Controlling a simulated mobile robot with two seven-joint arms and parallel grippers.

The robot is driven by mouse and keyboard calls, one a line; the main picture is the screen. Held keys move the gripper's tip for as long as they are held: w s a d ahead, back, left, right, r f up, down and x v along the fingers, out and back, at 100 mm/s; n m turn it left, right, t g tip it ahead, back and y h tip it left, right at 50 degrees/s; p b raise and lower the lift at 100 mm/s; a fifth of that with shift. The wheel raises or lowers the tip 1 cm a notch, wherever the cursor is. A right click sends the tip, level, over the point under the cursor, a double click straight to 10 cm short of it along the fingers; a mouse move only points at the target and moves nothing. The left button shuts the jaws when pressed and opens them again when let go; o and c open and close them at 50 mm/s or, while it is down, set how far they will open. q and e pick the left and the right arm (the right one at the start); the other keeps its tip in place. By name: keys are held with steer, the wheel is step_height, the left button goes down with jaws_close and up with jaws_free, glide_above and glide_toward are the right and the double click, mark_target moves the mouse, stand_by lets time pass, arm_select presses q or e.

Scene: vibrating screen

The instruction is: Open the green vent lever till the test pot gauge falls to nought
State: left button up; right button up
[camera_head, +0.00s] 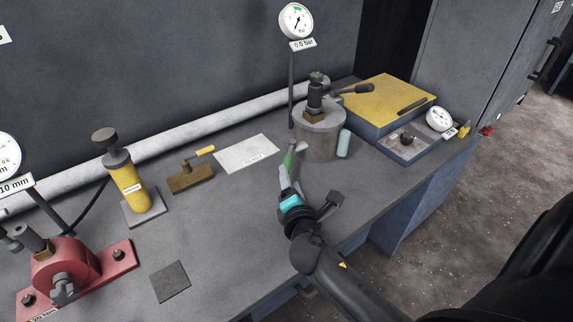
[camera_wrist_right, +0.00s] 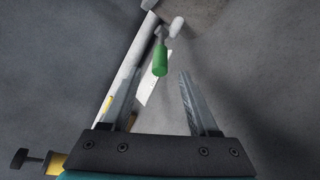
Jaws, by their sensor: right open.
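The test pot (camera_head: 318,143) is a grey cylinder at the back middle of the bench. Its round white gauge (camera_head: 296,20) stands above on a post, with a label (camera_head: 303,44) that reads 0.0 bar. The green vent lever (camera_head: 288,159) sticks out at the pot's lower left side. My right gripper (camera_head: 285,178) is just in front of it. In the right wrist view the green lever (camera_wrist_right: 160,59) shows beyond and between the fingertips of my open right gripper (camera_wrist_right: 159,76), apart from both fingers. My left gripper is out of view.
A light blue cylinder (camera_head: 344,143) stands beside the pot. A yellow-topped box (camera_head: 388,98) and a tray (camera_head: 408,147) lie to the right. A white card (camera_head: 246,154), a yellow pump (camera_head: 127,187) and a red fixture (camera_head: 66,268) are to the left. Bare bench lies around the dark pad (camera_head: 170,281).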

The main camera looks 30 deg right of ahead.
mark_target(287, 165)
steer(key=b+x, duration=0.1)
steer(key=x, duration=0.7)
jaws_close()
stand_by(0.5)
stand_by(0.9)
